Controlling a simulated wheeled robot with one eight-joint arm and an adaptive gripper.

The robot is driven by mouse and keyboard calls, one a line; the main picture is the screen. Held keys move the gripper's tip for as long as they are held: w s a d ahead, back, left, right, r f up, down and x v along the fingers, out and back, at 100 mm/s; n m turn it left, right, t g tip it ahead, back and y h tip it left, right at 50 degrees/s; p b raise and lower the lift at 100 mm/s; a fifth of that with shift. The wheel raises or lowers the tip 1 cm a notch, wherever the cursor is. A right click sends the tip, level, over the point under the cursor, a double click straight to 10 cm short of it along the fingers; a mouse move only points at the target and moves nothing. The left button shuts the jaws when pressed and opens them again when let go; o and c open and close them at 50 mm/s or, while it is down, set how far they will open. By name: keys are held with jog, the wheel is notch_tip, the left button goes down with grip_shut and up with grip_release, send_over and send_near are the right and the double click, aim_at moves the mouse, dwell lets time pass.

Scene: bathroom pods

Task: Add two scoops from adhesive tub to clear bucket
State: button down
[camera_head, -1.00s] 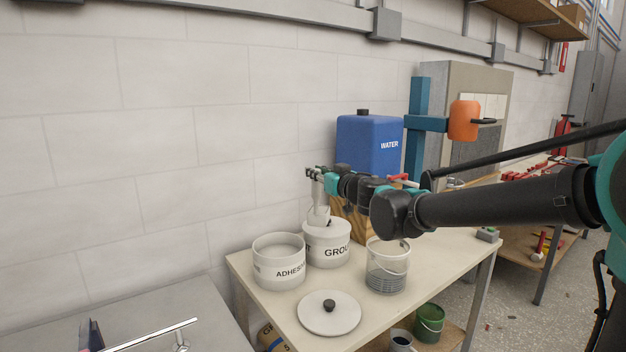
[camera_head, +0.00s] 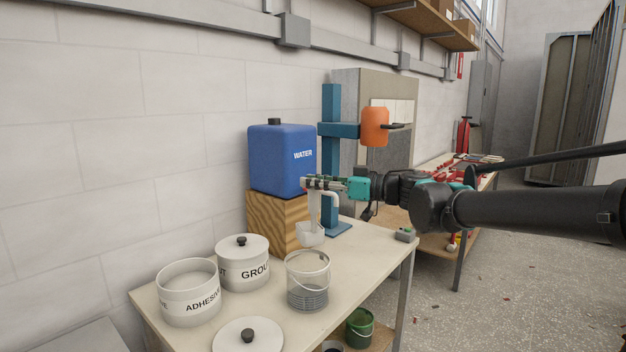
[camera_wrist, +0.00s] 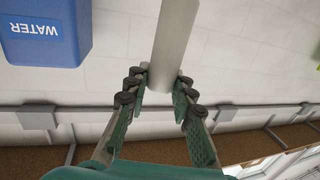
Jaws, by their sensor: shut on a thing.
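The open white adhesive tub (camera_head: 188,298) stands at the left of the table in the head view. The clear bucket (camera_head: 307,284) stands to its right, with a thin wire handle and grey bands low on its side. My gripper (camera_head: 314,184) is shut on the handle of a pale scoop (camera_head: 310,236); the handle shows between the fingers in the wrist view (camera_wrist: 174,38). The scoop hangs just above the bucket's far rim in the picture. Whether it is directly over the opening, and what it holds, I cannot tell.
A lidded grout tub (camera_head: 243,268) stands between tub and bucket. A loose white lid (camera_head: 270,340) lies at the table's front. A blue water container (camera_head: 283,160) on a wooden block (camera_head: 275,220) and a blue stand (camera_head: 330,150) are behind. A green bucket (camera_head: 360,328) sits below.

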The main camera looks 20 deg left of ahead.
jog(key=shift+m+g+h, duration=0.3)
jog(key=shift+m+h, duration=0.4)
jog(key=shift+h, duration=0.1)
jog(key=shift+w+a+f, duration=0.3)
jog(key=shift+w+f, duration=0.1)
jog(key=shift+f, duration=0.35)
jog(key=shift+w+a+f, duration=0.35)
jog(key=shift+w+f, duration=0.05)
jog(key=shift+f, duration=0.35)
jog(key=shift+w+a+f, duration=0.3)
jog(key=shift+w+f, duration=0.1)
jog(key=shift+f, duration=0.35)
jog(key=w+a+f+m+g+h, duration=0.4)
jog(key=w+a+f+m+h, duration=0.1)
jog(key=w, duration=0.5)
jog(key=shift+w+a+f+g+h, duration=0.3)
jog(key=shift+a+h, duration=0.2)
jog(key=shift+a, duration=0.9)
